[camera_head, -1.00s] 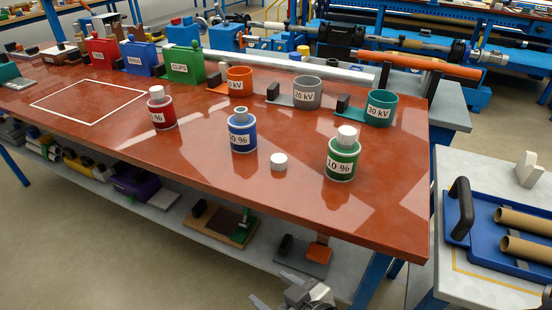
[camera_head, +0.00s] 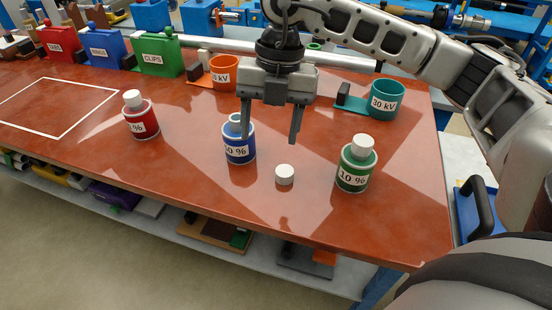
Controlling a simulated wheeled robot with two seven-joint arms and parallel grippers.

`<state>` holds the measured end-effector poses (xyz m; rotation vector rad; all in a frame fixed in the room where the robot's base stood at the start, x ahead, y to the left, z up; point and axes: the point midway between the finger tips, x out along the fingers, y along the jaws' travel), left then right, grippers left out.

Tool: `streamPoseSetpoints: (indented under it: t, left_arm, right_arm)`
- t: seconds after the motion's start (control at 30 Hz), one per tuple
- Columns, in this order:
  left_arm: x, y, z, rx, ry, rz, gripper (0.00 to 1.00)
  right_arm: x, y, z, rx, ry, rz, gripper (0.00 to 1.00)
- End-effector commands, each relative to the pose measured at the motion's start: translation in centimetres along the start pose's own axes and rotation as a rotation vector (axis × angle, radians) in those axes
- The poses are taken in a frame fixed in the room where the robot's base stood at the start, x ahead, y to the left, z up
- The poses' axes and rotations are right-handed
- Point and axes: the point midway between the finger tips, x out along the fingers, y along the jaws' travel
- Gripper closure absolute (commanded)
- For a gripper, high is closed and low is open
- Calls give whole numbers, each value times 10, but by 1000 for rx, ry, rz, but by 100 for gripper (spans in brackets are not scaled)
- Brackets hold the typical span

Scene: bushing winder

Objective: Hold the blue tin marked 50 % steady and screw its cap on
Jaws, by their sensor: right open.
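The blue tin (camera_head: 239,146) stands upright on the red-brown bench, its label partly hidden and reading about "50 %". Its neck is bare, with no cap on it. A white cap (camera_head: 284,174) lies on the bench to the right of the blue tin. My right gripper (camera_head: 270,138) points down from above, its two fingers apart and empty. Its left finger overlaps the right edge of the blue tin in the picture; I cannot tell if they touch. Its right finger hangs above and behind the cap. My left gripper is not in view.
A red tin (camera_head: 141,121) with a white cap stands to the left, and a green tin (camera_head: 356,168) marked 10 % with a white cap to the right. Behind are an orange cup (camera_head: 223,72) and a teal cup (camera_head: 387,99). The white-outlined area (camera_head: 55,108) is empty.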

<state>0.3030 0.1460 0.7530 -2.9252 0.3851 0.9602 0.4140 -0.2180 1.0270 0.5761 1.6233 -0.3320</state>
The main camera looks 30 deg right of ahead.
Motion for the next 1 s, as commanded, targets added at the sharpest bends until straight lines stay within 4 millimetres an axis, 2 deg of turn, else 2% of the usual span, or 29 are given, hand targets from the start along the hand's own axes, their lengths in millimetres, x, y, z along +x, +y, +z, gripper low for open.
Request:
streamPoseSetpoints:
  t: [0.03, 0.17, 0.53, 0.67, 1.0]
  left_arm:
    - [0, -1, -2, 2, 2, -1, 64]
    - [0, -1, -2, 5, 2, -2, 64]
    - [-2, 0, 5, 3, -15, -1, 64]
    - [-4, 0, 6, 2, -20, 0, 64]
    - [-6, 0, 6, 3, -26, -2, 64]
  right_arm:
    - [-14, -12, 13, 52, -64, -42, 38]
    - [-30, -29, 27, 128, -142, -102, 38]
    - [-29, -31, 28, 136, -148, -110, 38]
    - [-14, -33, 30, 136, -146, -112, 38]
    - [55, -41, 40, 135, -144, -111, 38]
